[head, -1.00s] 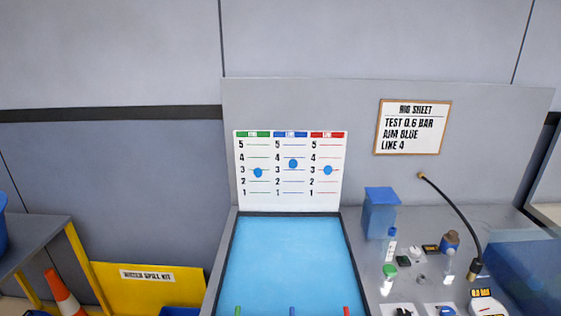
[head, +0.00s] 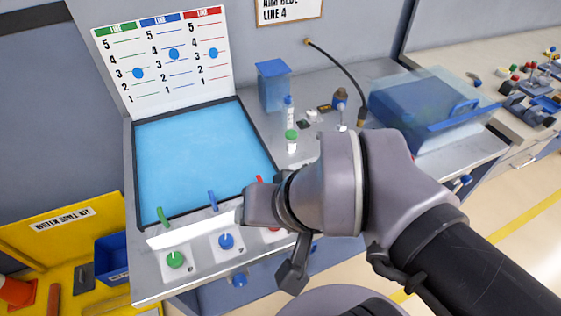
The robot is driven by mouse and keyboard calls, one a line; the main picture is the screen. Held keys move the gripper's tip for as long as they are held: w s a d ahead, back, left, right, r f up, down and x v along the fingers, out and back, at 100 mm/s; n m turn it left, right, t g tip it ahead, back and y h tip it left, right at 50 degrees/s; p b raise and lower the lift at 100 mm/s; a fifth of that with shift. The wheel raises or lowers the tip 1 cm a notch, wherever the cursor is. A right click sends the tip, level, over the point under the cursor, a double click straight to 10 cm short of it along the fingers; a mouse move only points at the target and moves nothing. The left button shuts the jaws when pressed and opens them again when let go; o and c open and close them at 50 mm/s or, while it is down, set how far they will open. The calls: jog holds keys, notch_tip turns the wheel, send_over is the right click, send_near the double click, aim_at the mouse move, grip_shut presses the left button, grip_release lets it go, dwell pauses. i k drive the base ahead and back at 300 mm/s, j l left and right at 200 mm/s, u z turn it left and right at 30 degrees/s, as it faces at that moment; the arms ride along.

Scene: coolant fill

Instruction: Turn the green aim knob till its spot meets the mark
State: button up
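The green knob (head: 175,260) sits on a pale plate at the front left of the bench, in plain view. The blue knob (head: 226,241) is to its right. On the white board (head: 120,35), the blue spot in the green column (head: 138,73) is about at line 3. The middle column's spot (head: 174,54) is between lines 3 and 4. My gripper (head: 292,276) shows as a dark part below my wrist, right of the green knob and apart from it. Its fingers are not clear. My wrist partly hides the red knob (head: 273,229).
The blue-floored tray (head: 130,150) lies behind the knobs, with green, blue and red nozzles along its front edge. Bottles and a black hose (head: 340,70) stand right of it. A clear-lidded blue box (head: 430,105) is farther right. The sheet (head: 290,10) reads "AIM BLUE LINE 4".

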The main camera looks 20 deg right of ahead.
aim_at(174, 258)
jog(key=j, duration=1.25)
jog(key=k+z, duration=0.05)
